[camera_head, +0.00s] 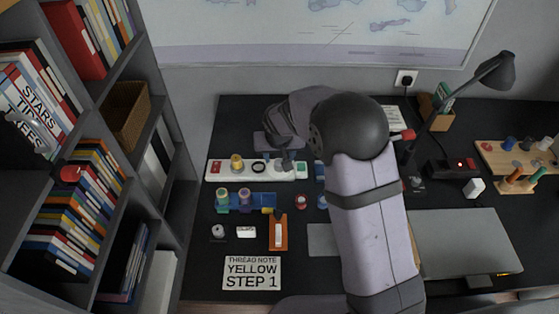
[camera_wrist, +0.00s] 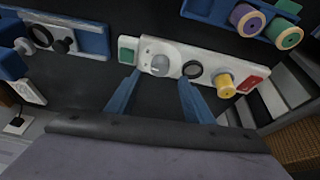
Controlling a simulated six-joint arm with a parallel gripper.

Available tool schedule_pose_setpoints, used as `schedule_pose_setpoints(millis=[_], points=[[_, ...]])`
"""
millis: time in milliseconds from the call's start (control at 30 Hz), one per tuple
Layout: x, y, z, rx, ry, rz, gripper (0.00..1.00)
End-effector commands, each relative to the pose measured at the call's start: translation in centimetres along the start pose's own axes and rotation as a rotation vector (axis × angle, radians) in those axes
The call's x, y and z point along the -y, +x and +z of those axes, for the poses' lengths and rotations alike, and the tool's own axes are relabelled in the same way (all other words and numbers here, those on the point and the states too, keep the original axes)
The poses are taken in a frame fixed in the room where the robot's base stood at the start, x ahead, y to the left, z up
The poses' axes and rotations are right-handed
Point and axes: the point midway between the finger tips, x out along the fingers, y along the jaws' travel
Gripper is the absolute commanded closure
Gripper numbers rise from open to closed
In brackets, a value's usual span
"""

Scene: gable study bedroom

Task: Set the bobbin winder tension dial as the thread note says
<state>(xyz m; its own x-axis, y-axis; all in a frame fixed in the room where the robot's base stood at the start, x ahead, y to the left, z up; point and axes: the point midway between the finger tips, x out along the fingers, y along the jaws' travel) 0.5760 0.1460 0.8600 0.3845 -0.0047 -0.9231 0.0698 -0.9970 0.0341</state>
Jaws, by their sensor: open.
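The thread note (camera_head: 252,272) lies at the desk's front and reads "THREAD NOTE YELLOW STEP 1". The white bobbin winder (camera_head: 225,174) lies behind it, with a red patch, a yellow spool (camera_head: 237,162), a black ring and a green patch. In the wrist view, its grey round tension dial (camera_wrist: 160,66) sits between the green end and the black ring (camera_wrist: 193,70). The dial's step marks are too small to read. My gripper (camera_wrist: 161,77) is open and empty; its two blue fingers straddle the dial's position in the picture. I cannot tell whether they touch it.
A blue rack with purple and green spools (camera_head: 244,204) stands in front of the winder. An orange tool (camera_head: 278,232) lies nearby. A blue-and-white unit (camera_wrist: 70,38) is beside the winder, mostly hidden by my arm in the head view. A grey laptop (camera_head: 465,245) lies right.

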Motion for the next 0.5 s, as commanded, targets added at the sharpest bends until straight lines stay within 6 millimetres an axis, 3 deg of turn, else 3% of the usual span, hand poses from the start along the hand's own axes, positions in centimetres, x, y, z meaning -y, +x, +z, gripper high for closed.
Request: schedule_pose_setpoints(millis=[500], points=[[0.0,5.4,0.1,0.002,0.003,0.000,0.52]])
